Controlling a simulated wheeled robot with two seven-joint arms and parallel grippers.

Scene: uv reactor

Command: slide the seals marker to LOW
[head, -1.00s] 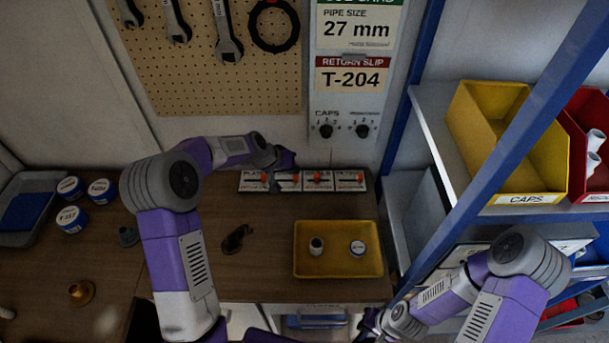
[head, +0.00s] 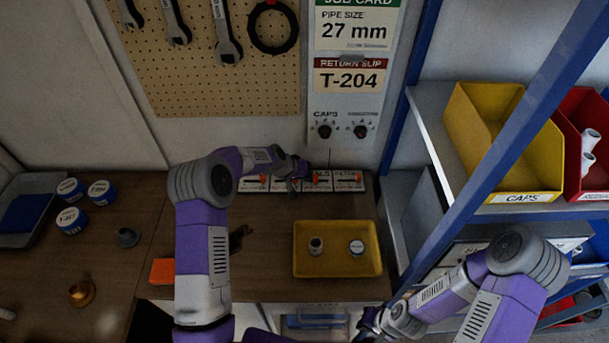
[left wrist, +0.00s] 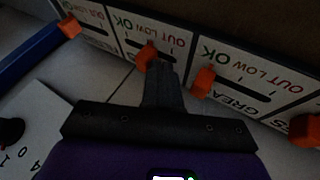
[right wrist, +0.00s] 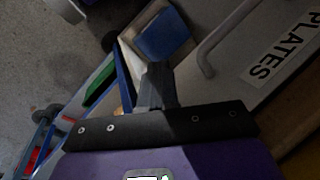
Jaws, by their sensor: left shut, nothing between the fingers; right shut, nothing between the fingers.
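The label strip (head: 348,187) stands at the back of the bench, with an orange marker on each panel. The seals marker (head: 315,176) is on the third panel from the left. In the left wrist view the strip appears upside down; the seals marker (left wrist: 147,56) sits around the middle of its slot, its exact alignment with LOW unclear. My left gripper (head: 293,186) is shut and empty, its tip (left wrist: 161,66) close beside that marker, partly covering the slot; contact is unclear. The grease marker (left wrist: 202,82) is under OK. My right gripper (right wrist: 157,70) is shut and empty, low at the right.
A yellow tray (head: 338,272) with two small round items lies right of my left arm. Several white-and-blue tubs (head: 72,220) stand at the left. A dark object (head: 238,237) lies beside my forearm. A blue-framed shelf (head: 480,172) with bins bounds the right.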

